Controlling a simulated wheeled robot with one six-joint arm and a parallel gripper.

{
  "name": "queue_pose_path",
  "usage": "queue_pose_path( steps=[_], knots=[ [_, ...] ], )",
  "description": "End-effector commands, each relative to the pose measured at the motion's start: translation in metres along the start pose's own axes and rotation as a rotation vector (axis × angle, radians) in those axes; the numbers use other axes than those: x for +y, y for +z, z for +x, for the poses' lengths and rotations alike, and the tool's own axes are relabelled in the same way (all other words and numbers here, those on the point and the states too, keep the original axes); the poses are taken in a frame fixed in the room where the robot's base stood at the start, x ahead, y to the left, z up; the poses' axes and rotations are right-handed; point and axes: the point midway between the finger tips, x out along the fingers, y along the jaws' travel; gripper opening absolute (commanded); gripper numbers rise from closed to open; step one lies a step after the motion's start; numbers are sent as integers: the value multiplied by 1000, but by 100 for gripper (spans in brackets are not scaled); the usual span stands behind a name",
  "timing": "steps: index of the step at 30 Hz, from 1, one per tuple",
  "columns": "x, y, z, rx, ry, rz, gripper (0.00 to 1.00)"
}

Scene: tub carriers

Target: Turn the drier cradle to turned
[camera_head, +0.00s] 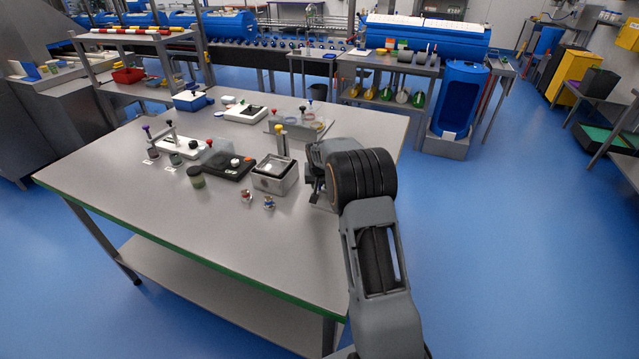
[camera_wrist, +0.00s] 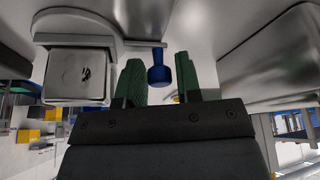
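In the wrist view, my gripper (camera_wrist: 160,82) is open, with two green-padded fingers apart. A blue knob on a thin stem (camera_wrist: 158,72) shows between the fingertips, with gaps on both sides; I cannot tell its exact depth. The stem joins a pale grey metal fixture (camera_wrist: 100,28) with a square, shiny-faced part at the left, perhaps the drier cradle. In the head view, my gripper (camera_head: 316,182) is low at the table's right side, and my wrist hides most of that fixture. Its turn position cannot be told.
The grey table (camera_head: 170,215) bears a metal box (camera_head: 274,176), a black tray (camera_head: 226,165), two small figures by the box and a clear-walled rack (camera_head: 300,125) behind. A large metal body (camera_wrist: 270,60) fills the wrist view's right. The table's front is clear.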

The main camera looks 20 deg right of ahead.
Motion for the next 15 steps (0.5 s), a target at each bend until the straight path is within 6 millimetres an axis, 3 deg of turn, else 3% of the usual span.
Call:
queue_pose_path(
  steps=[4, 13, 15],
  knots=[
    [0, 0, 0, 0, 0, 0, 31],
    [0, 0, 0, -1, 0, 0, 2],
    [0, 0, 0, -1, 0, 0, 0]
  ],
)
